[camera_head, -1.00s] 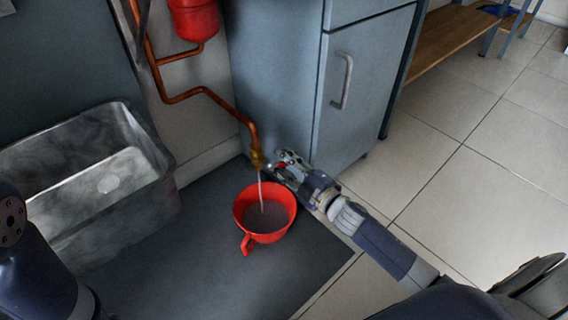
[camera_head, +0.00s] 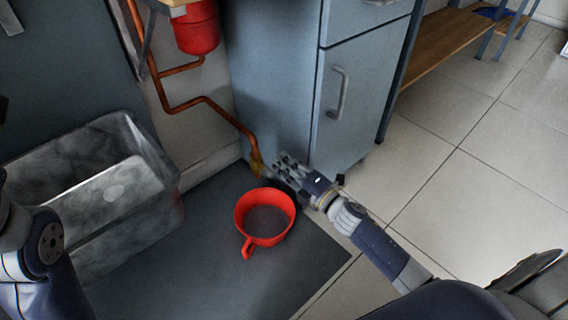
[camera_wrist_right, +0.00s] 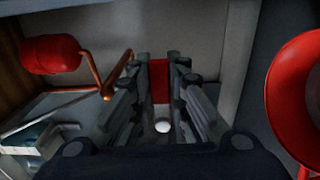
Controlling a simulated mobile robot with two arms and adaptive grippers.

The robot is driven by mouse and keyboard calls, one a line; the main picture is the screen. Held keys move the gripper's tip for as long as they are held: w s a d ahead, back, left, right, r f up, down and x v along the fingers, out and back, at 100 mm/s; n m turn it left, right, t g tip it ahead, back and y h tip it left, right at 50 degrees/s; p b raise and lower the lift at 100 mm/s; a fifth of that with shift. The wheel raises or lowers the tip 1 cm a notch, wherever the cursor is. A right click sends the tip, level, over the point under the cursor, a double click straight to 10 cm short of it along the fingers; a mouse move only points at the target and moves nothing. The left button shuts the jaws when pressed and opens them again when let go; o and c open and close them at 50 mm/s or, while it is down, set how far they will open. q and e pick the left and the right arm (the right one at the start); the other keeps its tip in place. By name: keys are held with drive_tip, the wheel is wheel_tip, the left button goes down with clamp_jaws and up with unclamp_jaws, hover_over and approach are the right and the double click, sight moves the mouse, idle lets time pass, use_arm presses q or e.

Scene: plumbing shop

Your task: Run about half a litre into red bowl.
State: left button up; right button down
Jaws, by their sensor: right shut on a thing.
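The red bowl (camera_head: 266,241), with a handle toward the front, stands on the dark mat below the brass tap (camera_head: 257,165). Greyish liquid lies in it; its level is hard to judge. No stream shows between tap and bowl. My right gripper (camera_head: 281,172) is at the tap, just behind and right of the bowl. In the right wrist view it is shut on the red tap handle (camera_wrist_right: 160,80), and part of the bowl (camera_wrist_right: 293,95) shows at the right edge. My left arm is at the left edge of the head view; its gripper is out of frame.
A grey metal basin (camera_head: 60,200) stands on the left. A blue-grey cabinet (camera_head: 335,100) is behind my right gripper. A copper pipe (camera_head: 208,100) runs down to the tap from near a red tank (camera_head: 196,30). Tiled floor (camera_head: 470,190) is clear on the right.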

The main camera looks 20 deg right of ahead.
drive_tip(key=c, duration=1.5)
unclamp_jaws()
drive_tip(key=shift+c, duration=0.2)
drive_tip(key=shift+s, duration=0.1)
drive_tip(key=v, duration=1.2)
